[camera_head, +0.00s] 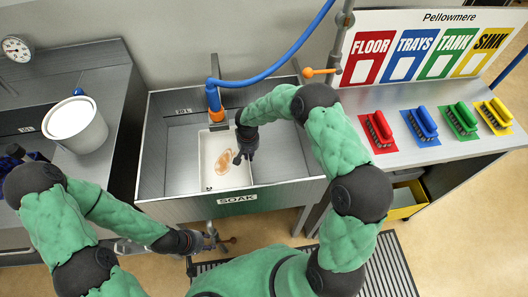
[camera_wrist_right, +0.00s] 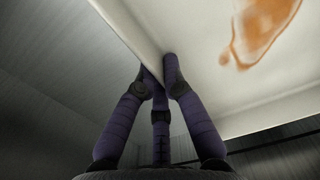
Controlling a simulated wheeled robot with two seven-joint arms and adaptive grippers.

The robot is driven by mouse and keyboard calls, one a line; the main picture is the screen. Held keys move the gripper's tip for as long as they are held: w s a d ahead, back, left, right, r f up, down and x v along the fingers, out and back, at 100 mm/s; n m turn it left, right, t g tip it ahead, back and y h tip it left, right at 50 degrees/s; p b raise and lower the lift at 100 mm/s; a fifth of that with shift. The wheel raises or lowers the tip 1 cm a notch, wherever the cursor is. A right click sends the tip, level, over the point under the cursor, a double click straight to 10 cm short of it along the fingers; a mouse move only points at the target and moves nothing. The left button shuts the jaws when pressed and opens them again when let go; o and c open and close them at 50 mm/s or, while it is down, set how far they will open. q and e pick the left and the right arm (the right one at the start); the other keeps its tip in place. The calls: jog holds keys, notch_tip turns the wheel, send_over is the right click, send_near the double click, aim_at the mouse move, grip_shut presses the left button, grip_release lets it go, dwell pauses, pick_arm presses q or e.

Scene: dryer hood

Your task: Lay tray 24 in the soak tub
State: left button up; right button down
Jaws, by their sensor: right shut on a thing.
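The soak tub (camera_head: 181,170) is a grey metal sink with a SOAK label on its front rim. A white tray (camera_head: 210,152) with an orange-brown stain is inside the tub's outline, beneath the blue spout; no number is legible on it. I cannot tell whether it rests on the tub floor. My right gripper (camera_head: 243,156) is at the tray's right side. In the right wrist view its fingers (camera_wrist_right: 160,75) are shut on the edge of the white tray (camera_wrist_right: 205,60), with the stain beyond. My left gripper (camera_head: 215,240) is below the tub's front, away from the tray; its finger opening is unclear.
A blue hose and spout (camera_head: 213,98) hang over the tub. A white bucket (camera_head: 75,125) stands on the left counter. Red, blue, green and yellow brushes (camera_head: 420,124) lie on the right counter before a Pellowmere sign (camera_head: 430,45). A yellow bin (camera_head: 407,200) sits below.

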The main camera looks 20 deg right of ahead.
jog(key=b, duration=0.3)
send_over(291, 159)
jog(key=shift+w+d, duration=0.1)
jog(key=shift+f+b, duration=0.9)
jog(key=shift+f, duration=0.9)
jog(key=shift+r, duration=0.1)
jog(key=c, duration=1.8)
grip_release()
jog(key=shift+f, duration=0.2)
jog(key=o, duration=0.5)
jog(key=shift+c, duration=0.2)
jog(key=shift+r, duration=0.2)
